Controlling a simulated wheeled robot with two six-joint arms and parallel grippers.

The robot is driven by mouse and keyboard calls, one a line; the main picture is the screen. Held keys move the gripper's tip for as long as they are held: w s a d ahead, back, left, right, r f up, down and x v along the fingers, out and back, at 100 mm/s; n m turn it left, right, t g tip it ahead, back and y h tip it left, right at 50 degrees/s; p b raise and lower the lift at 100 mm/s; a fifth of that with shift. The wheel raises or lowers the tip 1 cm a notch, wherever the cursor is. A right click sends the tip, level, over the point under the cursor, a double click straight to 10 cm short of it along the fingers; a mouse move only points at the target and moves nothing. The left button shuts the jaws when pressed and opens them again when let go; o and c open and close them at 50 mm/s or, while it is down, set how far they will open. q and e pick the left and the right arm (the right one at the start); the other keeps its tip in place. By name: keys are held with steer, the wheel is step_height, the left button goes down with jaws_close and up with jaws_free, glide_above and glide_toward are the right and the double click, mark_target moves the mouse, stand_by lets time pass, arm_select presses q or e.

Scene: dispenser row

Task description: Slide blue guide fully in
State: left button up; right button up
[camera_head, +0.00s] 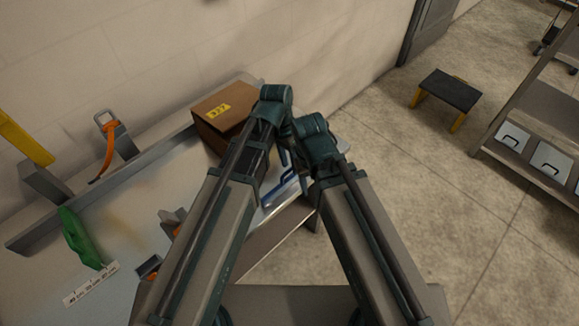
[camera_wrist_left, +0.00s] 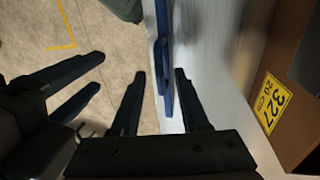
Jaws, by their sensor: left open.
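The blue guide (camera_head: 279,191) lies along the right end of the table, partly hidden by my arms in the head view. In the left wrist view the blue guide (camera_wrist_left: 164,62) is a narrow upright bar at the table edge. My left gripper (camera_wrist_left: 159,76) is open, with one finger on each side of the guide and visible gaps. In the head view the left gripper (camera_head: 284,160) is mostly hidden behind my arms. My right gripper (camera_wrist_left: 99,70) shows at the left of the wrist view, its two dark fingers apart and empty, over the floor.
A brown carton (camera_head: 222,113) with a yellow 327 label stands at the back of the table (camera_head: 150,190), close right of the left gripper in the wrist view. Green (camera_head: 80,238), orange (camera_head: 107,150) and yellow (camera_head: 25,140) parts are at the left.

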arm_select(q)
jaws_close()
stand_by(1.4)
